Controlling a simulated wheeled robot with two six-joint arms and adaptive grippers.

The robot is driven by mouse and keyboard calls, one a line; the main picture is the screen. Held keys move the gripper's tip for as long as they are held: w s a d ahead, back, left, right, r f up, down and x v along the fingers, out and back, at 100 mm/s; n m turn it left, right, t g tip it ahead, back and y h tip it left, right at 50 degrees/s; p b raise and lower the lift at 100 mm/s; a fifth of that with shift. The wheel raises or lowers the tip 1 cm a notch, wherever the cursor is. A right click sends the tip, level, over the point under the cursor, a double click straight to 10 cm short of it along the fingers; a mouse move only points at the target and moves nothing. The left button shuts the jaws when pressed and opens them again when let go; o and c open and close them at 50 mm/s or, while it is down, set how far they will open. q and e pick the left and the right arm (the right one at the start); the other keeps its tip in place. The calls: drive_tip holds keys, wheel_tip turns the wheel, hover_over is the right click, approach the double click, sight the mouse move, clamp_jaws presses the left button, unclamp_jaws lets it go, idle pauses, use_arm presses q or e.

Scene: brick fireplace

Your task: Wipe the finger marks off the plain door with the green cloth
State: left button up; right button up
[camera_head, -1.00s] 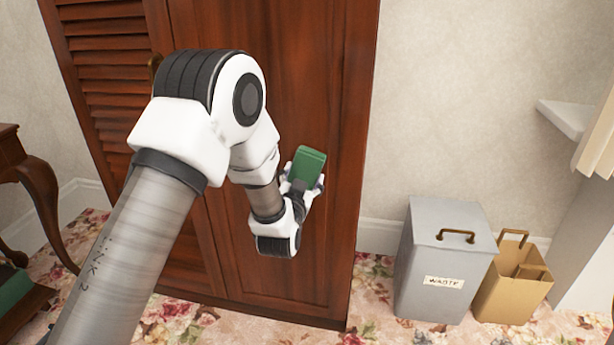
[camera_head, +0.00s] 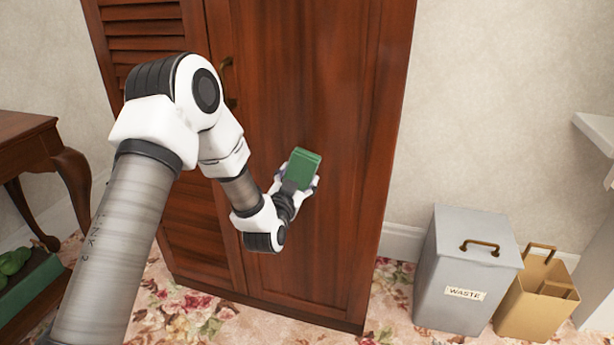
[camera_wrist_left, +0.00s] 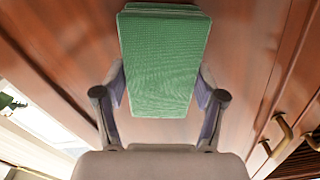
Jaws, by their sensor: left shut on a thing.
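The plain door (camera_head: 340,110) is the smooth reddish-brown right-hand door of the wardrobe, beside a louvred door (camera_head: 160,60). My left gripper (camera_head: 296,182) is shut on the green cloth (camera_head: 304,166), a folded pad, in front of the plain door. In the left wrist view the cloth (camera_wrist_left: 164,62) sits between the two fingers, with the door's wood behind it. I cannot tell whether the cloth touches the door. No finger marks can be made out on the door. My right gripper is not in view.
A grey waste bin (camera_head: 462,275) and a brown paper bag (camera_head: 538,292) stand right of the wardrobe. A wooden table (camera_head: 30,140) stands at the left, with a green thing (camera_head: 25,275) low beside it. Brass handles (camera_wrist_left: 285,130) show in the left wrist view.

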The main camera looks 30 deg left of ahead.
use_arm(q)
drive_tip(key=shift+s+a, duration=0.2)
drive_tip(key=shift+a, duration=0.65)
drive_tip(key=shift+s, duration=0.1)
drive_tip(key=p+v, duration=0.1)
drive_tip(key=v, duration=0.3)
drive_tip(key=shift+s+d, duration=0.1)
drive_tip(key=shift+s, duration=0.2)
drive_tip(key=shift+s+d, duration=0.15)
drive_tip(key=shift+s, duration=0.4)
drive_tip(key=shift+p+v, duration=0.3)
drive_tip(key=shift+v, duration=1.2)
